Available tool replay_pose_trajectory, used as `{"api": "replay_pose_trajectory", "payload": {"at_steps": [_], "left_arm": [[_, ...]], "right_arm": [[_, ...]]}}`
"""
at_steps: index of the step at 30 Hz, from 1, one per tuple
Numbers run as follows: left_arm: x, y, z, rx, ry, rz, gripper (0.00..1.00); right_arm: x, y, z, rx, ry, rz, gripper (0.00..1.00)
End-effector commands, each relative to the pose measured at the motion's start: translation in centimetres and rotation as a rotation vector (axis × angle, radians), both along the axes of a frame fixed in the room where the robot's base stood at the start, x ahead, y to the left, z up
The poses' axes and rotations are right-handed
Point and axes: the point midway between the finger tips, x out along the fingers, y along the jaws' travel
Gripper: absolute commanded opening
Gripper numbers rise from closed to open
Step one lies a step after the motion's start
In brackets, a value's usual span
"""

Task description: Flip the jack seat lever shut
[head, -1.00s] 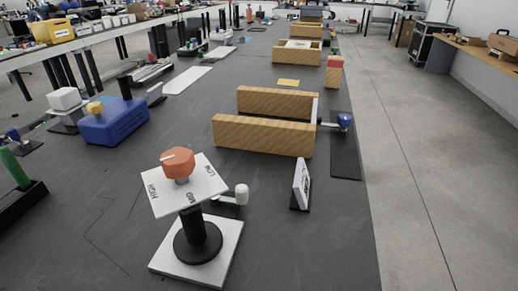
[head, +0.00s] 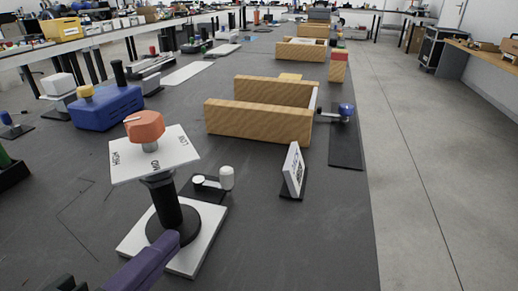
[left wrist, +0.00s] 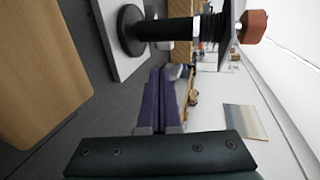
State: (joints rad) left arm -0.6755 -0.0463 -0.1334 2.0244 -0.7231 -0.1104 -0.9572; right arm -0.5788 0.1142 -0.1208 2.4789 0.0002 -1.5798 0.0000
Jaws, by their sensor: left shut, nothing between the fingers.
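No readable label marks a jack seat lever. A short lever with an upright white knob (head: 227,178) stands on a small dark plate behind the orange-knob stand (head: 172,214). Another lever with a blue ball knob (head: 346,110) stands on a long black plate at the right. My left gripper (head: 166,246) enters from the bottom left in the head view, in front of the stand's white base and apart from both levers. In the left wrist view, its purple fingers (left wrist: 162,76) are together and empty, beside the stand's black post (left wrist: 166,29). My right gripper is out of view.
The stand carries a tilted white plate (head: 176,157) and orange knob (head: 144,126). A small upright sign (head: 293,169) is right of the white-knobbed lever. A blue box (head: 107,108) is at the left. The front right tabletop is clear.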

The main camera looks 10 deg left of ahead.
Motion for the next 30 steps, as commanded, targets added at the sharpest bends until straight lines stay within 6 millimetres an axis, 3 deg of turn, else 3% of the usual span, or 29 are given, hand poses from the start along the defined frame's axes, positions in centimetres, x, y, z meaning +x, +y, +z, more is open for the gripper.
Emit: {"api": "replay_pose_trajectory", "payload": {"at_steps": [7, 11, 24, 30], "left_arm": [[0.2, 0.0, 0.0, -0.003, 0.001, 0.002, 0.00], [1.2, 0.0, -0.3, -0.004, -0.001, 0.002, 0.00], [9.6, -0.3, -3.1, -0.002, -0.002, 0.003, 0.00], [12.4, -0.4, -3.0, -0.004, 0.000, 0.002, 0.00]], "right_arm": [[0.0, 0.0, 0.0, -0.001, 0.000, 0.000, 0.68], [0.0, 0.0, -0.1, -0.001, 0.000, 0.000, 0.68], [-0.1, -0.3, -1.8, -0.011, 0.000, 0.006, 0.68], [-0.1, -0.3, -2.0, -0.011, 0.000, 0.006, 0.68]]}}
